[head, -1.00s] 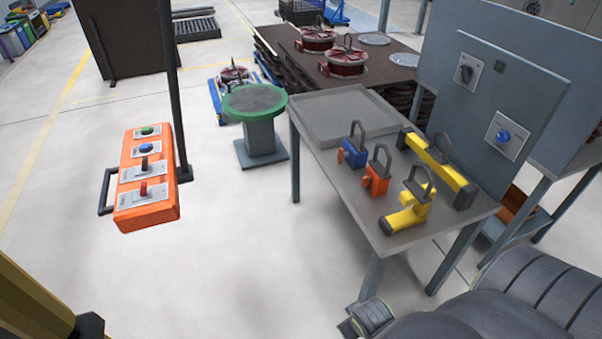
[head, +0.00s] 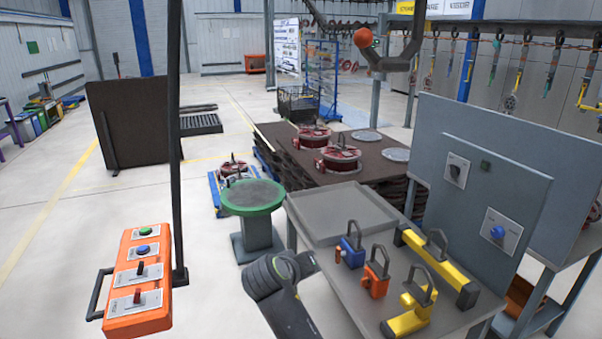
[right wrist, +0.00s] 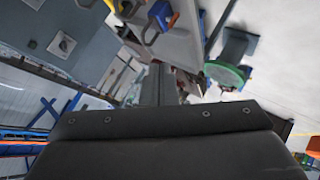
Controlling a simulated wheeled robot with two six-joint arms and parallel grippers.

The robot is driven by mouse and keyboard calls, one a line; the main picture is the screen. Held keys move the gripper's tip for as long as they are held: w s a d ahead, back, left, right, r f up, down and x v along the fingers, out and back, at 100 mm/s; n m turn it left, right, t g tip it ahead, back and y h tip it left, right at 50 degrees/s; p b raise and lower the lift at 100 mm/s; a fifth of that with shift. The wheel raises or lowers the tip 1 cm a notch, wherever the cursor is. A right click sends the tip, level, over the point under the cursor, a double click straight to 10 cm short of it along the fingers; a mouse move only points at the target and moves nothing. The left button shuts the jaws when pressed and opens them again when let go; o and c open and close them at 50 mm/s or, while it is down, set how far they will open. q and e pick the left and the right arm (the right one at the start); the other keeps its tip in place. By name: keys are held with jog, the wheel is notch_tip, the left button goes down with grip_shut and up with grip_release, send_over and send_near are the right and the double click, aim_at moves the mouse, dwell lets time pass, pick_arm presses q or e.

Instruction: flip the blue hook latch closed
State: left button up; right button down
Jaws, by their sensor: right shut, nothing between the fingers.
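The blue hook (head: 351,254) stands on the grey table, with a dark grey loop on top and a small orange-red piece at its left side. I cannot tell whether its latch is open or closed. It also shows near the top of the right wrist view (right wrist: 161,14). My right arm reaches up left of the table in the head view, apart from the hook; its fingertips are not clear there. In the right wrist view my right gripper (right wrist: 158,86) is shut and empty, away from the blue hook. My left gripper is not in view.
An orange hook (head: 375,282), a yellow hook (head: 408,320) and a long yellow bar hook (head: 438,266) stand close by. An empty grey tray (head: 340,212) lies behind. A switch panel (head: 490,205) rises at right. A green round stand (head: 252,196) and orange button box (head: 138,285) are left.

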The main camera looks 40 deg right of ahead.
jog(key=w+a+r+m+g+h, duration=0.1)
jog(key=w+a+r+m+h, duration=0.1)
jog(key=r, duration=1)
jog(key=w+a+r+m+h, duration=0.2)
jog(key=w+a+r, duration=0.1)
jog(key=r, duration=0.8)
jog(key=w+a+r+m+g+h, duration=0.1)
jog(key=w+a+r+m+h, duration=0.15)
jog(key=r, duration=0.95)
jog(key=s+a+r+m+g, duration=0.2)
jog(key=s+r, duration=0.4)
jog(key=r, duration=0.3)
jog(key=s+a+r+m+g+h, duration=0.1)
jog(key=s+a+r+m+g, duration=0.2)
jog(key=r, duration=0.7)
jog(key=s+a+r+m+g, duration=0.2)
jog(key=s+a+r+m, duration=0.3)
jog(key=s+r, duration=0.4)
jog(key=shift+a+r, duration=0.5)
jog(key=shift+r, duration=0.05)
jog(key=shift+s+m, duration=0.1)
jog(key=shift+m, duration=0.15)
